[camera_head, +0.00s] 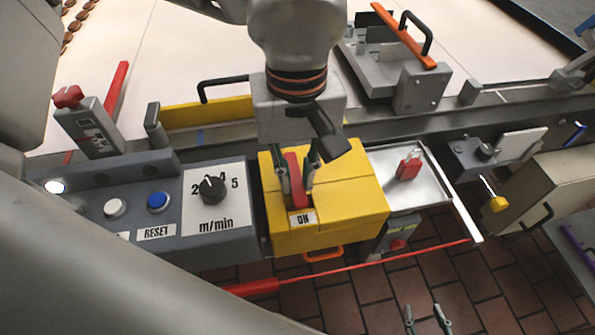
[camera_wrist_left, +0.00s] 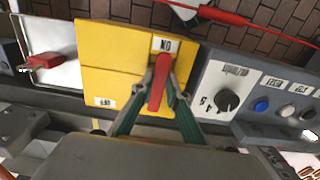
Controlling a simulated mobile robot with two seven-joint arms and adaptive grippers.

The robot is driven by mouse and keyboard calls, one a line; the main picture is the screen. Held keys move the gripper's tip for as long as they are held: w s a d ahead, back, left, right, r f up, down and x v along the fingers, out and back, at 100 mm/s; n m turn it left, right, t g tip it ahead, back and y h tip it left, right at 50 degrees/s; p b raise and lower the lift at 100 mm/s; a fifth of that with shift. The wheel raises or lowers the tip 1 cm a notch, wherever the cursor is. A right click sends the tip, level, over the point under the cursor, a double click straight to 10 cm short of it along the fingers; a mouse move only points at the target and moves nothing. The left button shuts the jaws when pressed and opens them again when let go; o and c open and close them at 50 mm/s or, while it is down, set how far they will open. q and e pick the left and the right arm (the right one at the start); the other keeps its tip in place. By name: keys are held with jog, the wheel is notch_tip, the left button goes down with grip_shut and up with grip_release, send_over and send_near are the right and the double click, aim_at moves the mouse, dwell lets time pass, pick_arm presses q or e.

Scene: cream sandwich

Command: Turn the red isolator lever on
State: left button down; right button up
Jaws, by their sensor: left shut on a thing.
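The red isolator lever (camera_head: 296,178) stands in a slot of the yellow box (camera_head: 350,190). In the left wrist view the lever (camera_wrist_left: 158,84) has one end close beside the "ON" label (camera_wrist_left: 165,45); that label also shows in the head view (camera_head: 303,218). My left gripper (camera_head: 297,178) is shut on the lever, one finger on each side; its fingers also show in the left wrist view (camera_wrist_left: 158,95). A second small label (camera_wrist_left: 104,101) lies on the box, away from the lever. My right gripper (camera_head: 427,318) shows only its parted fingertips at the bottom edge, empty above the floor.
Left of the box is a grey panel with a dial (camera_head: 212,189), a blue button (camera_head: 157,201) and a white button (camera_head: 115,207). Right of it, a metal tray (camera_head: 432,188) holds a red padlock (camera_head: 409,167). A red cord (camera_head: 370,262) runs in front, below the box.

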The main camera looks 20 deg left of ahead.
aim_at(297, 185)
dwell(0.3)
pick_arm(q)
jog(key=c, duration=2)
grip_release()
jog(key=shift+o, duration=0.2)
notch_tip(297, 185, up, 12)
